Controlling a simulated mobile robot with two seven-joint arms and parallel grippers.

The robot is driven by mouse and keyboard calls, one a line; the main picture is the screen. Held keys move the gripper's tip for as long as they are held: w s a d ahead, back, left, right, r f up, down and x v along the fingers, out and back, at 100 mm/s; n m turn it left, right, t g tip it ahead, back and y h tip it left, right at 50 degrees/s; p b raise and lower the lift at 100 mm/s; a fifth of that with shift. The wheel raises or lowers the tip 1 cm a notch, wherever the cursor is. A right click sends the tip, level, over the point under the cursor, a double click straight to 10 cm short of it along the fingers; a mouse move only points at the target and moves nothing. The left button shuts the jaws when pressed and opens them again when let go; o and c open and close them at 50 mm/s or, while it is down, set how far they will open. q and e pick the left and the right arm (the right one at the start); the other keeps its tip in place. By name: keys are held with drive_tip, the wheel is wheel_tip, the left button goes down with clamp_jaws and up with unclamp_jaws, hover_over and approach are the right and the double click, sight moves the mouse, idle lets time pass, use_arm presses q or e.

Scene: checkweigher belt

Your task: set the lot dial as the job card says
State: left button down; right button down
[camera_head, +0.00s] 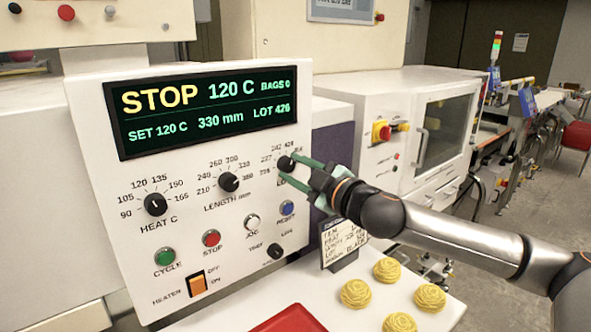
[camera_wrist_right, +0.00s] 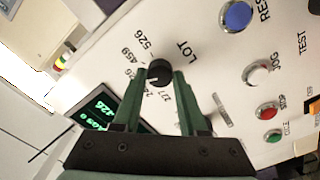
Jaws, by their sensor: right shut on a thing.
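The lot dial (camera_head: 286,163) is a black knob on the white panel, ringed by printed numbers. My right gripper (camera_head: 297,172) is shut on it, a green finger on each side. The right wrist view shows the dial (camera_wrist_right: 158,72) between the fingertips, its white pointer mark visible. The display (camera_head: 210,107) reads STOP, 120 C, 330 mm and LOT 426. The job card (camera_head: 343,243) stands below the panel's right side, partly hidden by my right gripper and wrist; its lot value is not legible. My left gripper is out of view.
The heat knob (camera_head: 155,204) and length knob (camera_head: 228,182) sit left of the lot dial. Coloured buttons and an orange heater switch (camera_head: 198,285) lie below. Yellow coiled pieces (camera_head: 356,293) and a red tray (camera_head: 289,320) are on the white surface in front.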

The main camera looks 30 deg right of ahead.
drive_tip(key=shift+m, duration=0.3)
drive_tip(key=m+b, duration=0.1)
drive_tip(key=m, duration=0.1)
drive_tip(key=shift+f+m, duration=0.15)
drive_tip(key=shift+m, duration=0.15)
drive_tip(key=m, duration=0.3)
drive_tip(key=shift+m+b, duration=0.3)
drive_tip(key=shift+b, duration=0.1)
drive_tip(key=m, duration=0.2)
drive_tip(key=shift+m+p, duration=0.3)
drive_tip(key=shift+m, duration=0.1)
drive_tip(key=m, duration=0.1)
drive_tip(key=m+p, duration=0.1)
drive_tip(key=shift+r+m, duration=0.2)
drive_tip(key=shift+m, duration=0.1)
drive_tip(key=shift+m+p, duration=0.5)
drive_tip(key=shift+m, duration=1.3)
drive_tip(key=shift+c, duration=2.2)
unclamp_jaws()
